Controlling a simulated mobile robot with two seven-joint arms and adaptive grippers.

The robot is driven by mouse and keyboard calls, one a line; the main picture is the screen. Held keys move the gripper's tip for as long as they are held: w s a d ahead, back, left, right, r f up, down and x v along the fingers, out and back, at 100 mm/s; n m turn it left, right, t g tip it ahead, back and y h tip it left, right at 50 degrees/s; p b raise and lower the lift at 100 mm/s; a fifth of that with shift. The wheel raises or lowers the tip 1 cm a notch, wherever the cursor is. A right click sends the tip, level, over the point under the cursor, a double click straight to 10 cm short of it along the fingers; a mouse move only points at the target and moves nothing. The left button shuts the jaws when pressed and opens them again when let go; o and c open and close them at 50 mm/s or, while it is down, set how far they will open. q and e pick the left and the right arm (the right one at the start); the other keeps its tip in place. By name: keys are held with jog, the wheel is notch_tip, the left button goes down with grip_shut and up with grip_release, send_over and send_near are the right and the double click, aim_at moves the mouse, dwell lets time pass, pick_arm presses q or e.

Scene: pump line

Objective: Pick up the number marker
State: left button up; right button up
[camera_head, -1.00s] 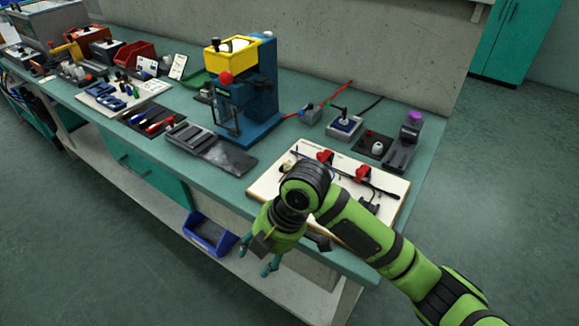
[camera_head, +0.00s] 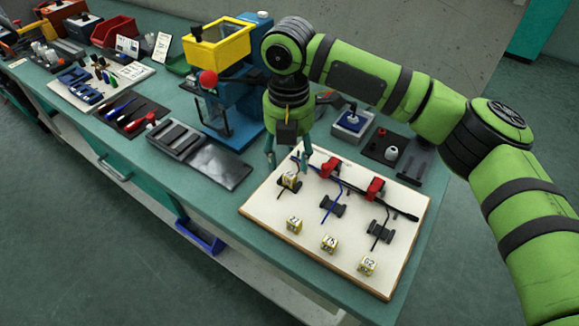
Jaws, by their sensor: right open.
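Several small yellow number markers with white numbered faces are on the pale board (camera_head: 262,211). Three lie along its front part: a left one (camera_head: 294,224), a middle one (camera_head: 329,243) and a right one (camera_head: 367,265). Another number marker (camera_head: 290,181) is at the board's left, on or against a dark holder at the end of a wire. My right gripper (camera_head: 287,163) points down, open and empty, its fingertips just above and behind that marker in the picture. I cannot tell the exact height gap. My left gripper is not in view.
Red clamps (camera_head: 330,168) hold a black cable across the board, with wires and dark holders (camera_head: 333,206) below. The blue press with a yellow bin (camera_head: 219,45) stands behind left of my gripper. A dark tray (camera_head: 220,166) lies left of the board.

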aim_at(290, 175)
jog(key=shift+s+f, duration=0.2)
jog(key=shift+f, duration=0.85)
notch_tip(290, 175, down, 3)
jog(key=shift+r, duration=0.2)
jog(key=shift+w+f, duration=0.1)
jog(key=shift+f, duration=0.4)
jog(key=c, duration=1)
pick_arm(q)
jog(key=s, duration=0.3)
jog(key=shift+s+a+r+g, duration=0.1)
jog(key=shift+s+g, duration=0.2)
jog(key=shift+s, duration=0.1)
